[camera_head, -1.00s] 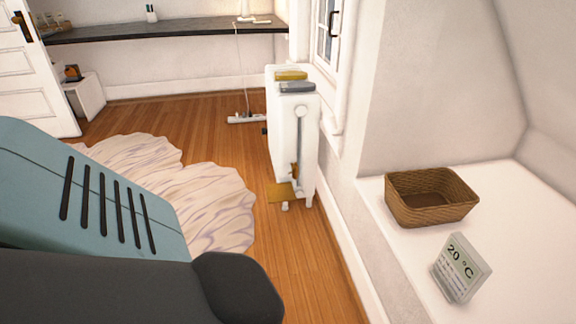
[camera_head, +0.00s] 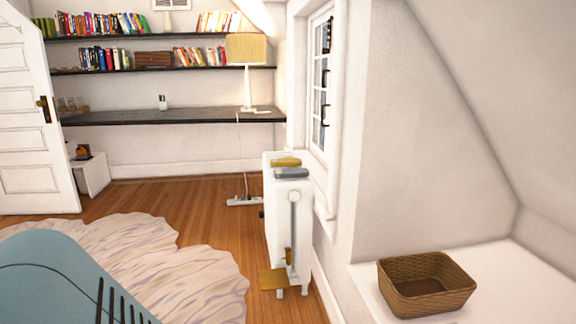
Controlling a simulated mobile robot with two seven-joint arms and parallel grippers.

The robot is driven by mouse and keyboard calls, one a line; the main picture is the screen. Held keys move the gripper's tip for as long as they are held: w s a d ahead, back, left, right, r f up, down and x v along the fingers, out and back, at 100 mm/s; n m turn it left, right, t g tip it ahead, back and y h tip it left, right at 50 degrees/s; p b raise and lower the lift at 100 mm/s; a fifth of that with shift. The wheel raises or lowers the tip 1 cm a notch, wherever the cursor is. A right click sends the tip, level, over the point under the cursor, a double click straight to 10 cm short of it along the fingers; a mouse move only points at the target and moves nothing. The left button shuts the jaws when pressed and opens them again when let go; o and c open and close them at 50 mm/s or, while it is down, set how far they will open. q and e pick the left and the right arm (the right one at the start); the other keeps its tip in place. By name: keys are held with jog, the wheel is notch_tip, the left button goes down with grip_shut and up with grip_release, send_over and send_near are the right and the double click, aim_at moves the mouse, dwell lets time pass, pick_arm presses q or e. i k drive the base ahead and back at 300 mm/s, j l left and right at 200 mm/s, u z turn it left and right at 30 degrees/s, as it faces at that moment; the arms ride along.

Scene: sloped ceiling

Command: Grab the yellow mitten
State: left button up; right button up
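A yellow mitten-like piece (camera_head: 286,162) lies flat on top of the white radiator (camera_head: 279,215), at its far end. A grey piece of similar shape (camera_head: 291,173) lies beside it, nearer to me. Both are small here, and their exact form is hard to tell. A flat yellow-brown piece (camera_head: 273,280) shows low at the radiator's near end; I cannot tell what it is. Neither of my grippers is in view.
A window (camera_head: 321,85) is right of the radiator. A wicker basket (camera_head: 427,284) sits on the white ledge at right. A pale rug (camera_head: 190,275) covers the floor at left. Wooden floor shows between rug and radiator. A desk with lamp (camera_head: 246,50) is behind.

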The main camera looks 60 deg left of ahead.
aim_at(286, 161)
jog(key=i+l, duration=0.1)
jog(key=l, duration=0.35)
jog(key=u, duration=1.3)
jog(key=i+l, duration=0.05)
